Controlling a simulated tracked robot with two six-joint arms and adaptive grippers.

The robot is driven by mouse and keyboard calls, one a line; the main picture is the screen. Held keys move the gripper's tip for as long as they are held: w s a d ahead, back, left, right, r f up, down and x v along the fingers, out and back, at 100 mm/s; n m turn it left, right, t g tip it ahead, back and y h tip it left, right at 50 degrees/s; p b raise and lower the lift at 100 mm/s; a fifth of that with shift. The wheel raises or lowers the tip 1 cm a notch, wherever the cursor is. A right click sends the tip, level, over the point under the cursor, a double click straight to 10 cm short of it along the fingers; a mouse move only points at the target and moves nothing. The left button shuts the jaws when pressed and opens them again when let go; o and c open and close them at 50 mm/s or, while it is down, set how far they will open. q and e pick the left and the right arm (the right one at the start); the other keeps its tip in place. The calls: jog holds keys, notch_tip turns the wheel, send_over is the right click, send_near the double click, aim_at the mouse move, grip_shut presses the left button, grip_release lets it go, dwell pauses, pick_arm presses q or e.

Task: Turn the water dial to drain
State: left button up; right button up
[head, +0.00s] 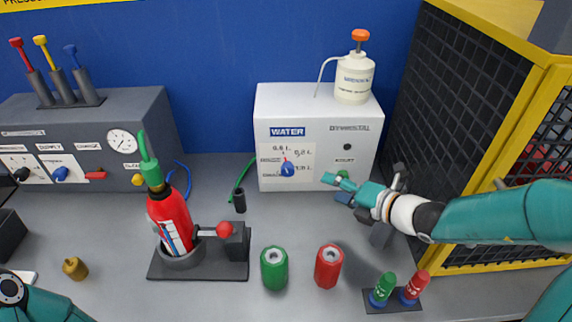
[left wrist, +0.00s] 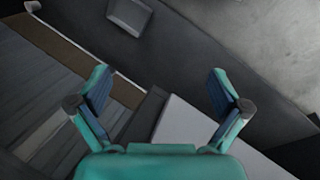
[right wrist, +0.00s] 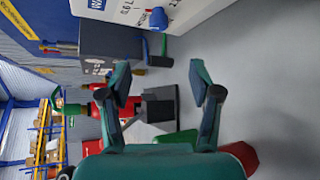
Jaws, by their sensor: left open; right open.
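The white water box (head: 268,105) stands at the back wall in the head view. The dial also shows at the top of the right wrist view (right wrist: 158,19). My right gripper (head: 337,189) is in front of the box's lower right, to the right of the dial, apart from it. It is open and empty, also in the right wrist view (right wrist: 157,82). My left gripper (left wrist: 160,87) is open and empty in the left wrist view, away from the box.
A red extinguisher (head: 171,221) stands in a holder left of centre. A green cylinder (head: 274,268) and a red cylinder (head: 328,266) stand in front. A white bottle (head: 354,78) is on the box. A yellow-framed mesh cage (head: 470,100) bounds the right side.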

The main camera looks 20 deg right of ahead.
aim_at(291, 172)
jog(key=p+x, duration=0.2)
jog(key=x, duration=1.5)
